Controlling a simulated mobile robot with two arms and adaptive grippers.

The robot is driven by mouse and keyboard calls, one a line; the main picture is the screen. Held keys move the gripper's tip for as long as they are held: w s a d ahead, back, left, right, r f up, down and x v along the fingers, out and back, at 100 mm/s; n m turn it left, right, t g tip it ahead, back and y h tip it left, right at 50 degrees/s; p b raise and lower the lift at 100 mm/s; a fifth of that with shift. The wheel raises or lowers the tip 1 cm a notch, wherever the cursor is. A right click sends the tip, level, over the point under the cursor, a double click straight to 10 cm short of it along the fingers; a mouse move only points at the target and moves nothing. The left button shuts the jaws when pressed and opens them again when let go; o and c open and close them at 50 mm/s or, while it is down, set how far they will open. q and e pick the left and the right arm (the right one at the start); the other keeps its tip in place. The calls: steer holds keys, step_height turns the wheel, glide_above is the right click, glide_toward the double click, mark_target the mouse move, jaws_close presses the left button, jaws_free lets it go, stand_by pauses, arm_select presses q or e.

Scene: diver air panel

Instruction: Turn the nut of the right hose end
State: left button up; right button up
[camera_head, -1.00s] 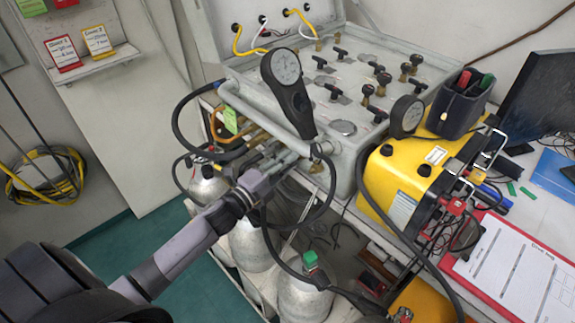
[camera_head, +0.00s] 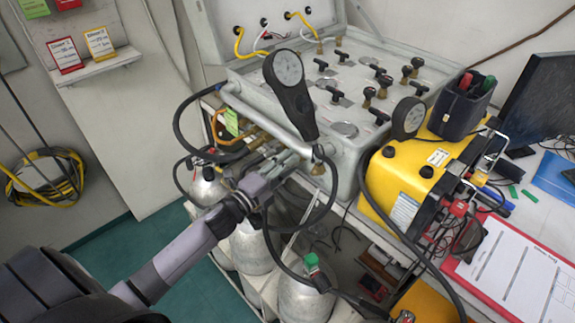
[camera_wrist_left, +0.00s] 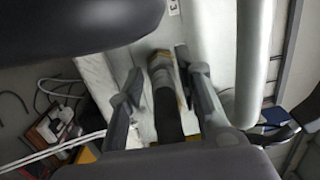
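The air panel (camera_head: 345,125) is a grey case with gauges, knobs and hoses along its front. My left gripper (camera_head: 284,160) is at the panel's front edge, among the hose fittings. In the left wrist view, its two fingers (camera_wrist_left: 160,88) stand apart on either side of a black hose end (camera_wrist_left: 166,112) with a nut (camera_wrist_left: 160,78) and a brass-coloured part. A gap shows on the left finger's side; the right finger is close to the fitting, and contact cannot be told. In the head view the gripper partly hides the fittings. My right gripper is not in view.
A yellow case (camera_head: 402,178) stands right of the panel, with a black hose looping before it. A large black gauge (camera_head: 289,85) rises above the gripper. Gas cylinders (camera_head: 303,298) stand below. A clipboard (camera_head: 515,275) lies at right.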

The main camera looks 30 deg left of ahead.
arm_select(q)
steer(key=shift+o, duration=1)
steer(key=shift+w, duration=0.1)
steer(key=shift+r, duration=0.1)
steer(key=v, duration=1.2)
steer(key=shift+d, duration=0.1)
